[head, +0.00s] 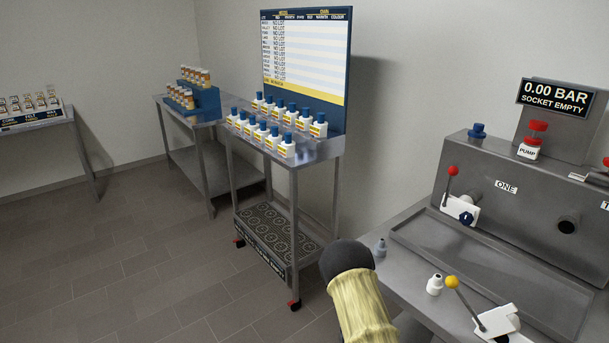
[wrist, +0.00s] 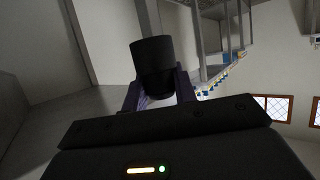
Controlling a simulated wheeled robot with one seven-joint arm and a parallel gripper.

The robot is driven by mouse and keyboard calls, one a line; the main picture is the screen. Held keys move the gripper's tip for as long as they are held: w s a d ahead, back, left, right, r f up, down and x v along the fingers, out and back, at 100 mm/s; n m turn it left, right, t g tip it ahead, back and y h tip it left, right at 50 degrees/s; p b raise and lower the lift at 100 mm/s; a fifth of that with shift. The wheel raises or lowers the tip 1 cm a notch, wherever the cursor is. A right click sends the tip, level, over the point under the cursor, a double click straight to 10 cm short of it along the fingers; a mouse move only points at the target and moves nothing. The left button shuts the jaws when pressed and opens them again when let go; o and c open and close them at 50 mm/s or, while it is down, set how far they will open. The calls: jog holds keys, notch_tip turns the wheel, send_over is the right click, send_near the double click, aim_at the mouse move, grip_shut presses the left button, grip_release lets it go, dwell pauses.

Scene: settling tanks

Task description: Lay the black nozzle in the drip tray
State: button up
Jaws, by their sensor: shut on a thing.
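In the wrist view my gripper (wrist: 157,88) is shut on a black cylinder, the black nozzle (wrist: 153,62), which stands up between the two purple-grey fingers. Its lower end is hidden behind the gripper body. The gripper and nozzle cannot be made out in the head view, where only part of my arm shows at the bottom. A shallow, empty metal tray (head: 470,262), which looks like the drip tray, lies on the bench below the machine at the right of the head view. The wrist view does not clearly show this tray.
A red-knobbed lever (head: 453,171) and a dark socket (head: 567,224) are on the machine. A cart (head: 289,270) with several bottles stands left; floor further left is clear.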

notch_tip(320, 180, up, 8)
jog(key=p, duration=0.7)
jog(key=shift+d+r, duration=0.1)
jog(key=shift+r, duration=0.1)
jog(key=shift+f, duration=0.1)
